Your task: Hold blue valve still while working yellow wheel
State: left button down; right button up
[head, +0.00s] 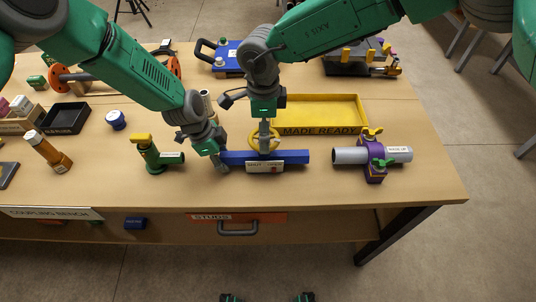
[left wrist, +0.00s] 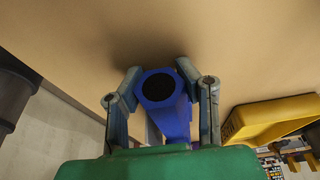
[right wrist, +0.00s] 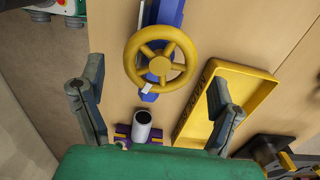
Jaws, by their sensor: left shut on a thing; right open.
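My left gripper (head: 222,163) is shut on the valve's left end. In the left wrist view the dark open end of the blue valve (left wrist: 170,84) sits between the two fingers (left wrist: 164,84). My right gripper (head: 264,138) points down over the wheel and hides part of it. In the right wrist view its fingers (right wrist: 155,80) are wide apart, and the yellow wheel (right wrist: 160,56) shows between and beyond them. I cannot tell if they touch it.
A yellow tray (head: 352,101) marked "MADE READY" stands behind the valve. A grey pipe in a purple clamp (head: 377,160) is to the right. A green valve with a yellow cap (head: 152,153) is to the left. The bench's front edge is close.

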jog(key=shift+f, duration=1.15)
